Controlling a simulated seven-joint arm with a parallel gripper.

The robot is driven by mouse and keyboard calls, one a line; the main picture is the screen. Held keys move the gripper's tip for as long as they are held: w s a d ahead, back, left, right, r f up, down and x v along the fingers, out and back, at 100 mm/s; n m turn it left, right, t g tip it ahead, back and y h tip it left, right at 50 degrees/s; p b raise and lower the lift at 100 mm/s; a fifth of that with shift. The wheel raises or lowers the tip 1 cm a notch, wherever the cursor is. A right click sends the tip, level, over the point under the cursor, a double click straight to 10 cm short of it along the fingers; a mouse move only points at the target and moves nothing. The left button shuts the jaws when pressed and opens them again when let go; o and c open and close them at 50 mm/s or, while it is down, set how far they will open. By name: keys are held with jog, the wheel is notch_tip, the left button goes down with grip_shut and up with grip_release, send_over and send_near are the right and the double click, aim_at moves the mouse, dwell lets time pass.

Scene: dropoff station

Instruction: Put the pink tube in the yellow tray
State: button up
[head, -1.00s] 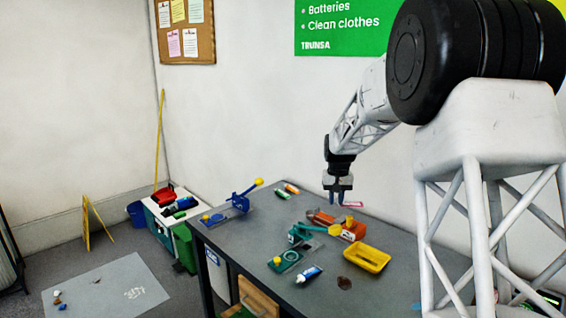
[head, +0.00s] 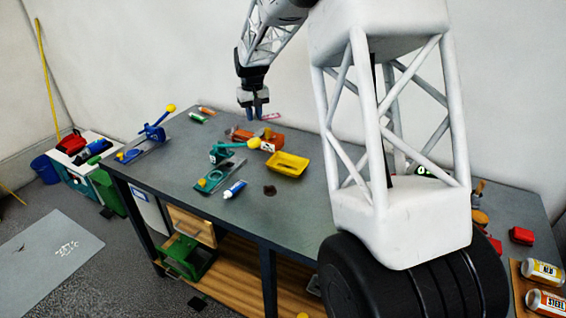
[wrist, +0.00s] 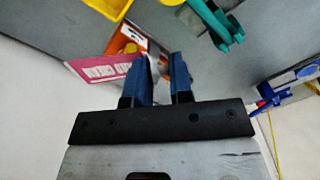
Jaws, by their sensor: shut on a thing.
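The pink tube (wrist: 105,68), marked with white lettering, sticks out to the left of my gripper (wrist: 163,75) in the wrist view. My gripper's blue fingers are shut on the tube, and they hide part of it. In the head view the tube (head: 271,116) shows as a small pink strip beside my gripper (head: 254,114), over the back of the table. The yellow tray (head: 288,163) lies on the table, in front and a little right of my gripper. A corner of the tray (wrist: 108,6) shows at the top of the wrist view.
A blue and white tube (head: 234,189) and a dark brown patch (head: 270,190) lie near the tray. A blue lever tool (head: 153,133) stands left.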

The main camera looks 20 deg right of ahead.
jog(key=s+d+f+n, duration=0.3)
jog(key=s+f+n, duration=0.1)
jog(key=s+n, duration=0.3)
jog(key=s+d+f+n, duration=0.4)
jog(key=s+n, duration=0.4)
jog(key=n, duration=0.1)
jog(key=s+d+f+n, duration=0.3)
jog(key=s+f+n, duration=0.1)
jog(key=s+n, duration=0.3)
jog(key=shift+s+d+f+n, duration=0.2)
jog(key=shift+f+n, duration=0.1)
jog(key=shift+n, duration=0.1)
jog(key=shift+s+d+f+n, duration=0.15)
jog(key=shift+s+f+n, duration=0.05)
jog(key=shift+s+n, duration=0.25)
jog(key=shift+s+d+f+n, duration=0.1)
jog(key=shift+s+f+n, duration=0.1)
jog(key=shift+s+n, duration=0.2)
jog(key=shift+w, duration=0.1)
send_over(299, 170)
jog(key=shift+f, duration=0.75)
jog(key=shift+f, duration=0.1)
jog(key=shift+a+f, duration=0.1)
jog(key=shift+f, duration=1.75)
